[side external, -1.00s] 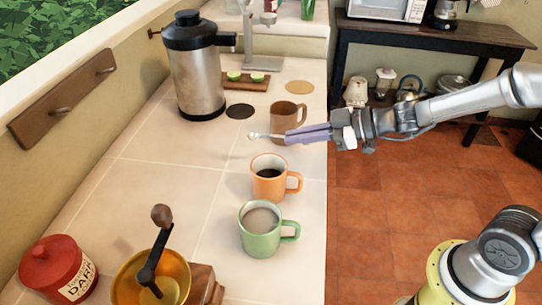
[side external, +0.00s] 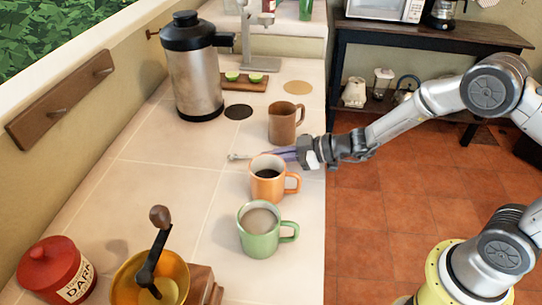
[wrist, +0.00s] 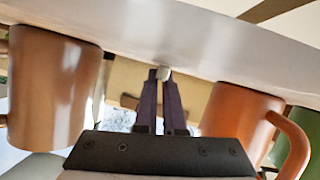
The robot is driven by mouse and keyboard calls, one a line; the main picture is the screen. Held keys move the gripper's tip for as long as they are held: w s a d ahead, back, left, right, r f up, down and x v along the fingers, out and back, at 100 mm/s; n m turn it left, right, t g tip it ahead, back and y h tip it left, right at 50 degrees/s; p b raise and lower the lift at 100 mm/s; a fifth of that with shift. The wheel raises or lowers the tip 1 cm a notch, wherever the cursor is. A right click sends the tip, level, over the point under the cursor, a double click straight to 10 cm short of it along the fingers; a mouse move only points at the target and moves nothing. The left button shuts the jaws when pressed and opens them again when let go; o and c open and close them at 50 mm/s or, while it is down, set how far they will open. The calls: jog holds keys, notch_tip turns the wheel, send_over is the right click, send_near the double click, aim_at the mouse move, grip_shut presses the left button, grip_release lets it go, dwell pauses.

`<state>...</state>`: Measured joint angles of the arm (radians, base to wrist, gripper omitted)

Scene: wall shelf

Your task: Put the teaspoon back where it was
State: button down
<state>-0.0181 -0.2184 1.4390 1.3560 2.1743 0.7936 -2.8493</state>
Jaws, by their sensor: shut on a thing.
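My gripper (side external: 268,154) is shut on the teaspoon (side external: 238,156), whose pale end sticks out to the left past the purple fingers. The teaspoon is low over the counter; I cannot tell whether it touches. The gripper is between the brown mug (side external: 284,124) behind it and the orange mug (side external: 267,180) with dark liquid in front. In the wrist view the fingers (wrist: 163,85) are together with a small pale piece of the teaspoon (wrist: 164,72) at their tips. Most of the teaspoon is hidden. A green mug (side external: 259,230) holds light brown liquid.
A large steel urn (side external: 196,80), a dark coaster (side external: 239,112), a tan coaster (side external: 298,87) and a board with limes (side external: 244,84) stand behind. A grinder (side external: 150,275) and red jar (side external: 56,270) are at the front left. The counter (side external: 160,180) left of the mugs is clear.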

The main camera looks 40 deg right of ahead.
jog(key=shift+f, duration=0.15)
jog(key=c, duration=1)
grip_release()
